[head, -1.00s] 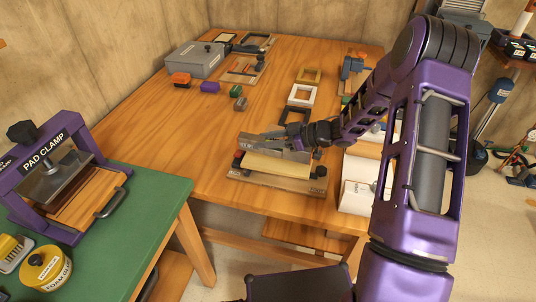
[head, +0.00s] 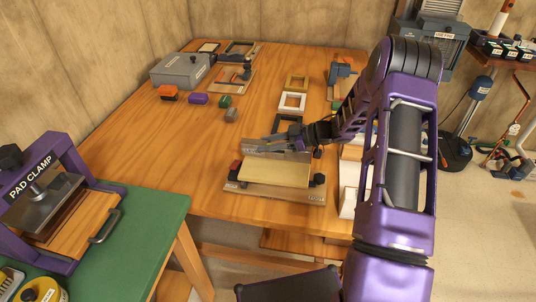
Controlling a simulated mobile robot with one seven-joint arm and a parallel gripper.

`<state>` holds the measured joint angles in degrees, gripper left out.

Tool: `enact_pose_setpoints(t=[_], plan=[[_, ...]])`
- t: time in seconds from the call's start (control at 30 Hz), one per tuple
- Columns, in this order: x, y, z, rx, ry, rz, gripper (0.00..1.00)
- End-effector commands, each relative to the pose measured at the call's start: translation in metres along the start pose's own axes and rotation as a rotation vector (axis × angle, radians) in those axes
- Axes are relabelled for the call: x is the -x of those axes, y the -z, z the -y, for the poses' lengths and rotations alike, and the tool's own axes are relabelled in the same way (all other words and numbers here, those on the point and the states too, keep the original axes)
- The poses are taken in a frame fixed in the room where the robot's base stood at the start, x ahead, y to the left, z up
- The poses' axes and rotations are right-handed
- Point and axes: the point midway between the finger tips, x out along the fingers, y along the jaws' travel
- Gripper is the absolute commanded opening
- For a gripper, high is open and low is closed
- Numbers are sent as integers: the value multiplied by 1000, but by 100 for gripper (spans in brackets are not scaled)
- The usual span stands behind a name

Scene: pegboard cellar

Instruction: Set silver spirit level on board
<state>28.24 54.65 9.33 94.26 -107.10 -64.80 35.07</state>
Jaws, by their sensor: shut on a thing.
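The board (head: 275,172) is a pale wooden slab on a brown base plate (head: 262,193) with dark knobs at the sides, near the table's front edge. My gripper (head: 272,140) is at the board's far edge, its grey fingers pointing left. A silver-grey bar (head: 257,148), which looks like the spirit level, lies lengthwise along that far edge under the fingers. My gripper is shut on it. The fingers hide part of it, and I cannot tell whether it touches the board or hangs just above.
Beyond lie black, white (head: 292,102) and tan (head: 297,82) frames, a grey box (head: 180,70) and small coloured blocks. A white bin, partly behind my arm, stands right of the board. A green bench (head: 130,235) with a pad clamp (head: 45,190) is at left.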

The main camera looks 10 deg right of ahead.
Motion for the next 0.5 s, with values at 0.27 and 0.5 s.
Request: enact_pose_setpoints(t=[0.27, 0.5], plan=[[-13, -32, 0, -2, 0, -2, 0], [-14, -33, 0, 1, 0, -1, 0]])
